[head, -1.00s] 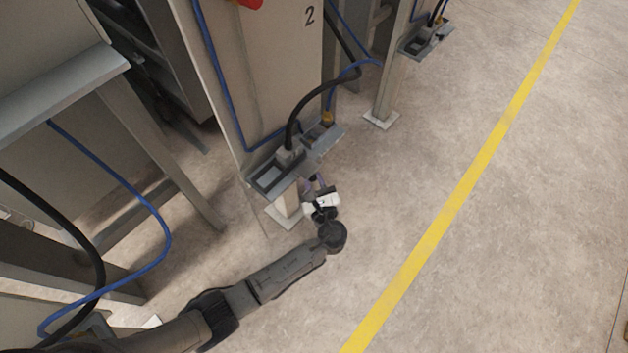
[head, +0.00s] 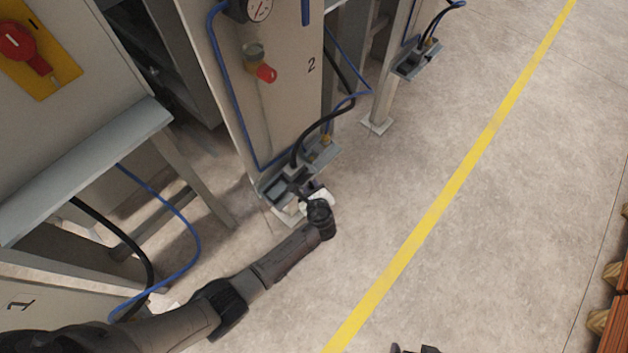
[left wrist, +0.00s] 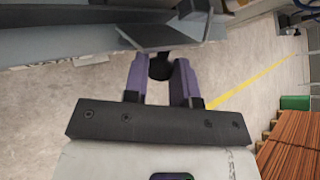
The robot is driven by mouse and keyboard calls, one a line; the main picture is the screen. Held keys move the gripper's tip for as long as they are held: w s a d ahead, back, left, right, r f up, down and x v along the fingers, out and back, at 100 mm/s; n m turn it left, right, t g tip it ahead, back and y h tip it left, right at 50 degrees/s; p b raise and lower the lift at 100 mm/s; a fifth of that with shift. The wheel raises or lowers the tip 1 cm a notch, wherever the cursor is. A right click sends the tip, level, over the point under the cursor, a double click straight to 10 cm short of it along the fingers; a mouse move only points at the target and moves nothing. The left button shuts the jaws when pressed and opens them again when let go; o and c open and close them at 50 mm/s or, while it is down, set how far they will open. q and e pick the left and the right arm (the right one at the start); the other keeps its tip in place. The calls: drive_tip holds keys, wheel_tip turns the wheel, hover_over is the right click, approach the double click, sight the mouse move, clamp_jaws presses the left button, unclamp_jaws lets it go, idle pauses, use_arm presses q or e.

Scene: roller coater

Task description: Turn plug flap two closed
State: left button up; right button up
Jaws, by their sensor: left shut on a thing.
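The plug bracket (head: 322,152) of station 2 is a grey metal fitting low on the cabinet marked 2, with a black cable plugged in. My left gripper (head: 303,192) is at the front edge of this bracket. In the left wrist view the purple fingers of my left gripper (left wrist: 160,75) are shut on a small dark knob (left wrist: 160,65). The knob sits below a grey metal plate (left wrist: 165,36), which appears to be plug flap two. My wrist partly hides the flap in the head view, and its angle cannot be told. Dark parts at the bottom edge may be my right gripper (head: 415,350).
The cabinet marked 2 (head: 285,110) stands behind the bracket, with a gauge (head: 258,10) and a blue hose. A grey table edge (head: 90,165) is at left. Open floor with a yellow line (head: 440,205) lies to the right.

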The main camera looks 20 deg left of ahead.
sight(307, 181)
use_arm(q)
drive_tip(key=r+h+p, duration=0.1)
drive_tip(key=p, duration=0.2)
drive_tip(key=a+n+g+h+p, duration=0.1)
drive_tip(key=p, duration=0.2)
drive_tip(key=r+g+h+p, duration=0.1)
drive_tip(key=h+p, duration=0.1)
drive_tip(key=p, duration=0.1)
drive_tip(key=shift+w+a+r+n+p, duration=0.35)
drive_tip(key=shift+n+p, duration=0.05)
drive_tip(key=h+p, duration=0.1)
drive_tip(key=p, duration=0.1)
drive_tip(key=shift+a+n+g+h+p, duration=0.3)
drive_tip(key=shift+a+g+h+p, duration=0.1)
drive_tip(key=shift+w+f+p, duration=0.1)
drive_tip(key=shift+f+p, duration=0.05)
drive_tip(key=shift+p, duration=0.15)
drive_tip(key=shift+h, duration=0.3)
drive_tip(key=o, duration=0.9)
drive_tip(key=shift+o, duration=0.2)
drive_tip(key=shift+a, duration=0.1)
